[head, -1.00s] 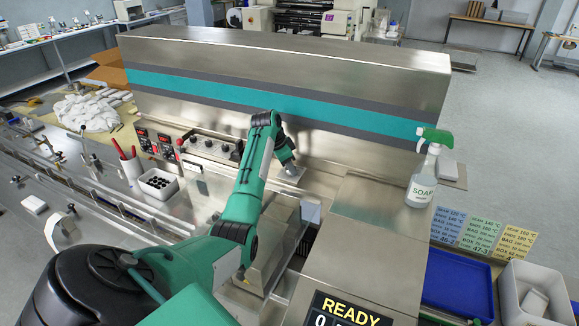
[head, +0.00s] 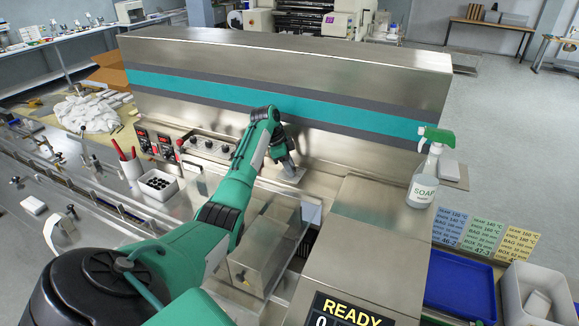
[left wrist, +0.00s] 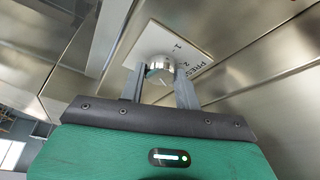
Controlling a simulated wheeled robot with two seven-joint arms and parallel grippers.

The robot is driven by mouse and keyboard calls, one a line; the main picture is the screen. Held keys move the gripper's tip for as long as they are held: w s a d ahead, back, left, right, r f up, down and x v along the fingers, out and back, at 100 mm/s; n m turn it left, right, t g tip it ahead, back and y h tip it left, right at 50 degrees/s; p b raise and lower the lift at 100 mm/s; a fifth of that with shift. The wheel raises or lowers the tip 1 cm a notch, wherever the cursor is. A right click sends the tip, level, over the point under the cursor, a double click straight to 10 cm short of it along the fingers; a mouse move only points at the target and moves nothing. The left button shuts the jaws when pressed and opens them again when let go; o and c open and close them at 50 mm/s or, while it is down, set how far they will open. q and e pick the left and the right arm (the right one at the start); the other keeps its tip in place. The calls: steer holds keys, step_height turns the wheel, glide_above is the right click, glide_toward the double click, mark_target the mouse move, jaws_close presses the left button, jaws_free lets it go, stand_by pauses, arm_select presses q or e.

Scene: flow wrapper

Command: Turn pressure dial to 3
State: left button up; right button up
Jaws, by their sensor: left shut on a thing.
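The pressure dial (left wrist: 160,68) is a small silver knob on a white plate (left wrist: 151,40) marked with 1, 2 and part of a PRESS label. In the left wrist view my left gripper (left wrist: 161,80) has its two fingers on either side of the knob and is shut on it. The pointer and the 3 mark cannot be made out. In the head view my left gripper (head: 287,165) reaches down to the plate (head: 289,175) on the machine's steel front; the knob is hidden there. My right gripper is not in view.
A row of black knobs (head: 208,145) and red displays (head: 155,141) sits left of my arm. A clear cover (head: 270,215) lies below it. A READY screen (head: 347,310) and a soap spray bottle (head: 424,180) stand to the right.

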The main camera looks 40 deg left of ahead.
arm_select(q)
steer(key=o, duration=1)
steer(key=shift+b+v, duration=2.3)
steer(key=shift+v, duration=4.7)
steer(key=shift+w+a+f, duration=0.1)
